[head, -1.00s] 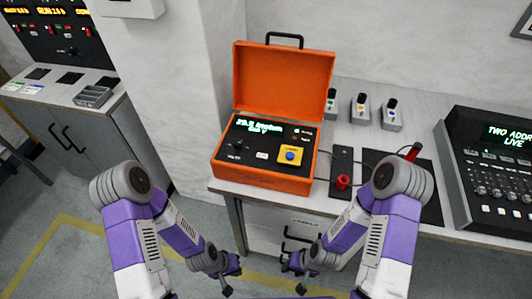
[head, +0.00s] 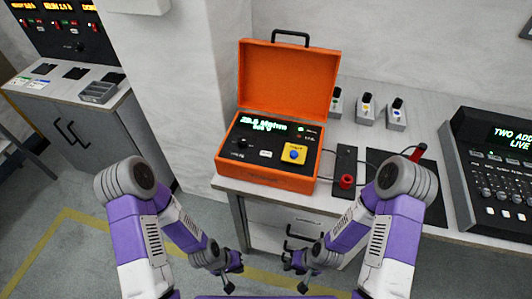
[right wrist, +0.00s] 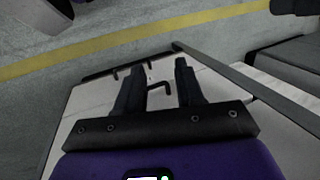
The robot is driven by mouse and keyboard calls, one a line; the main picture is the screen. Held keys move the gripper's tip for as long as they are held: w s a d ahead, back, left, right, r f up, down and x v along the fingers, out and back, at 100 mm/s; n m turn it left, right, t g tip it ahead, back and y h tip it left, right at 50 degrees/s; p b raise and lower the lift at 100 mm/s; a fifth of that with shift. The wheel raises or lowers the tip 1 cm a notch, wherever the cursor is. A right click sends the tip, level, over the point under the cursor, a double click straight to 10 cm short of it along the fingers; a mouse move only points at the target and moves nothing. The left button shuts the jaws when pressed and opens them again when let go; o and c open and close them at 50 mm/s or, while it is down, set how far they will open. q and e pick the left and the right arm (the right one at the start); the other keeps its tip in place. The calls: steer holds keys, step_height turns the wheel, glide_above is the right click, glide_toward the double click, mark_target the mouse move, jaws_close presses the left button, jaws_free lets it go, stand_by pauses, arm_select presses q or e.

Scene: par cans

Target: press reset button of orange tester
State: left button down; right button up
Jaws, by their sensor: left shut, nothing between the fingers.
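The orange tester (head: 268,178) stands on the bench with its lid open and upright behind its panel. The panel has a lit green display (head: 263,125), a black knob and a yellow plate (head: 301,147) with a blue button (head: 294,154) on it. A small white switch or button (head: 265,154) sits left of the yellow plate; its label is too small to read. My left gripper (head: 234,278) is shut and empty, low in front of the bench. My right gripper (head: 296,275) is also low there; the right wrist view shows its fingers (right wrist: 158,66) apart with nothing between them.
Right of the tester lie a black pad with a red plug (head: 347,181), cables and small grey boxes with knobs (head: 366,108). A dark console (head: 495,165) stands at the far right. The bench front has drawers with black handles (head: 300,233). The floor before it is clear.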

jaws_close()
stand_by(1.5)
